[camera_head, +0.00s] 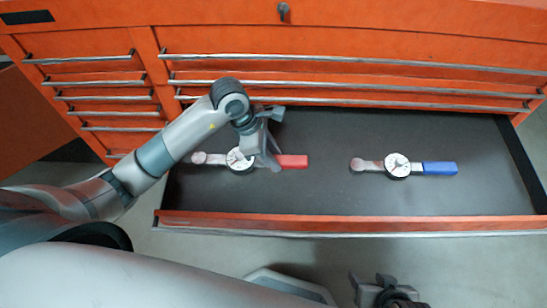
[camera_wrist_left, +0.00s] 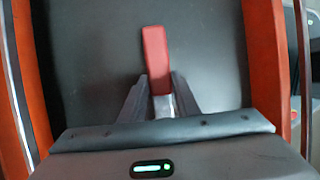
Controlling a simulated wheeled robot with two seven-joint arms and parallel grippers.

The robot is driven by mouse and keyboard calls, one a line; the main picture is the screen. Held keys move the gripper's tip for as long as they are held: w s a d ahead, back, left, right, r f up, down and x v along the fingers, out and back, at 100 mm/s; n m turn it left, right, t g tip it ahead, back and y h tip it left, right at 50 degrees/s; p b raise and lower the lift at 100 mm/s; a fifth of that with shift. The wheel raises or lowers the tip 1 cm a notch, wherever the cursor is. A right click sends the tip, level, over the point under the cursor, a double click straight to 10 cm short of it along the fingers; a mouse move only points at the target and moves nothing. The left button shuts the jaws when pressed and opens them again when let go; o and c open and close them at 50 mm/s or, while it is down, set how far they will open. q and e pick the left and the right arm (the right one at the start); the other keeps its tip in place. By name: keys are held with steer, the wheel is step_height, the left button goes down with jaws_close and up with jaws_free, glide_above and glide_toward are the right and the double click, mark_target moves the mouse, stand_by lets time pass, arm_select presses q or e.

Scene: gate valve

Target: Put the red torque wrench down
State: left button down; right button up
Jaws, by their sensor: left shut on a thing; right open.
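The red torque wrench (camera_head: 292,161) is at the left part of the open drawer (camera_head: 320,195), its red handle pointing right and its round dial to the left. My left gripper (camera_head: 268,158) reaches down from above and is shut on the wrench between dial and handle. In the left wrist view the red handle (camera_wrist_left: 155,52) sticks out beyond the two fingers (camera_wrist_left: 162,90). I cannot tell whether the wrench touches the drawer floor. A blue-handled torque wrench (camera_head: 440,168) lies in the drawer on the right. My right gripper (camera_head: 376,288) is open and empty, outside the drawer front.
The orange tool cabinet (camera_head: 350,45) stands behind, its other drawers shut with long metal handles.

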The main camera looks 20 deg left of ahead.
arm_select(q)
steer(key=shift+f, duration=0.6)
steer(key=c, duration=1.4)
jaws_free()
steer(key=shift+f, duration=0.1)
steer(key=shift+o, duration=0.2)
steer(key=v, duration=1.2)
